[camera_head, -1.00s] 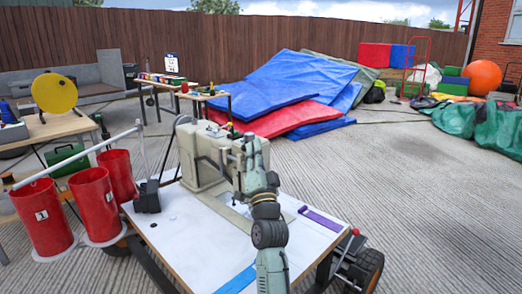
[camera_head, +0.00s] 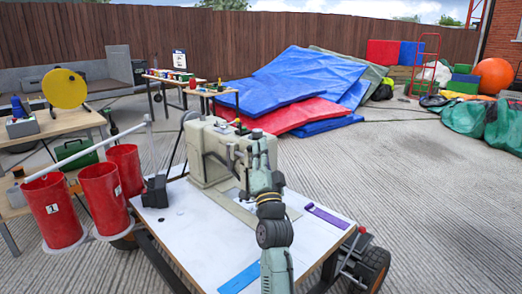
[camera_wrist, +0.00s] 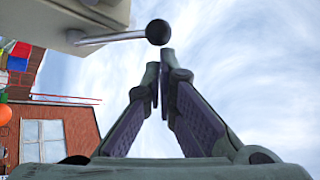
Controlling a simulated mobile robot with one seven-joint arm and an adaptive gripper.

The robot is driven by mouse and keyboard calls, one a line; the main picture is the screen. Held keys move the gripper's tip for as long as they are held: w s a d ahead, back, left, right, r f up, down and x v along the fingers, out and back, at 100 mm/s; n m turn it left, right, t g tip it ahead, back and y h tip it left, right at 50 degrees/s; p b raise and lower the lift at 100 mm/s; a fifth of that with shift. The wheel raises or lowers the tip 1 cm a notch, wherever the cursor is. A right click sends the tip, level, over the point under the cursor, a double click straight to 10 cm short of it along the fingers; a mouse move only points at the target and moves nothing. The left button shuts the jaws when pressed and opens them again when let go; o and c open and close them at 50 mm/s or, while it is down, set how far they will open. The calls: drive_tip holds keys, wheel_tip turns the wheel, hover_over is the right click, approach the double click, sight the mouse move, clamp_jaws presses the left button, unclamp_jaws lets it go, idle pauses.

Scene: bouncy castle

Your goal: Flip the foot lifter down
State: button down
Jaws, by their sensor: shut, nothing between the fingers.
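A cream sewing machine (camera_head: 208,160) stands on a white work table (camera_head: 185,235). In the wrist view, the underside of its pale body (camera_wrist: 95,12) shows at the top left. A metal lever with a black ball knob (camera_wrist: 158,32) sticks out from it to the right; I take this for the foot lifter. My gripper (camera_wrist: 160,58) is shut and empty, pointing at the knob with its tips just below it in the picture. I cannot tell whether they touch. In the head view my arm rises in front of the machine's head and hides part of it, and the lever cannot be made out.
A purple strip (camera_head: 327,217) and a blue strip (camera_head: 240,278) lie on the table. A black box (camera_head: 155,192) sits at its left edge. Red buckets (camera_head: 100,200) stand left of the table. Blue and red mats (camera_head: 290,90) are piled behind. Open concrete lies to the right.

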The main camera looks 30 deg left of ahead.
wheel_tip(320, 180, up, 10)
idle(0.4)
idle(0.3)
